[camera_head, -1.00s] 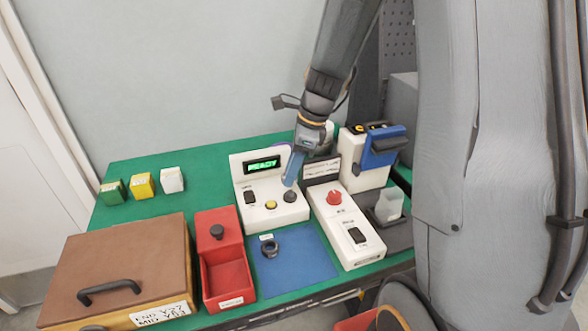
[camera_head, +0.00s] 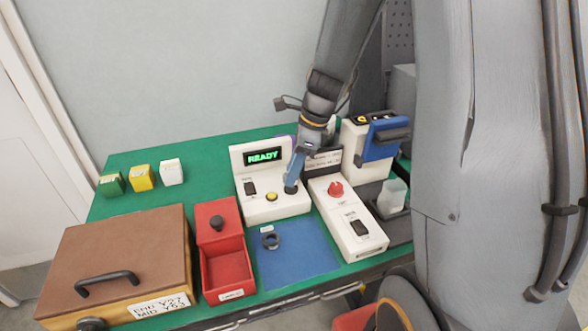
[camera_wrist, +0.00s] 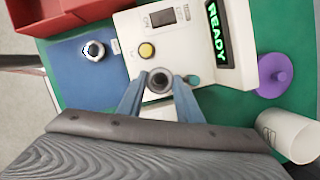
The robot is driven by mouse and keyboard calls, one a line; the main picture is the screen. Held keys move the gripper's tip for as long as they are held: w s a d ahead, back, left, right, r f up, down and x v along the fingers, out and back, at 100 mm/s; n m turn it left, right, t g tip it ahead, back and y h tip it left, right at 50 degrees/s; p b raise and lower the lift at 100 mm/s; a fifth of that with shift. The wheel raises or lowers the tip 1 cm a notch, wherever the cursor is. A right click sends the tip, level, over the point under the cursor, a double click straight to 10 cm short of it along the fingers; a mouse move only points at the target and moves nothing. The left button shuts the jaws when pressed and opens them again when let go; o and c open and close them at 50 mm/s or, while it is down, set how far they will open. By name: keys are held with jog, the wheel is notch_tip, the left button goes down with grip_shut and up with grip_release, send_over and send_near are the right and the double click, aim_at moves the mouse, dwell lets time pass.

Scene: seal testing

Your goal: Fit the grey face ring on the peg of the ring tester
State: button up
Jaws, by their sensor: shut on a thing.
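The ring tester (camera_head: 249,207) is a white box with a green READY display, a yellow button and a dark switch. My gripper (camera_head: 291,186) points down at the tester's right front. Its blue fingers are shut on the grey face ring (camera_head: 290,190), a small dark round piece. In the wrist view the ring (camera_wrist: 159,72) shows between the fingertips (camera_wrist: 159,81), with a dark round centre, over the tester's top. The peg is not clearly distinguishable beneath it, and I cannot tell whether the ring is around it or above it.
A white unit with a red knob (camera_head: 335,189) stands close right of my gripper. A red bin (camera_head: 227,272) and a brown-lidded case (camera_head: 125,245) are left. A purple disc (camera_wrist: 272,77) lies behind the tester.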

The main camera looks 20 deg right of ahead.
jog(key=shift+f, duration=0.4)
jog(key=o, duration=1.1)
notch_tip(320, 180, up, 7)
jog(key=p, duration=0.7)
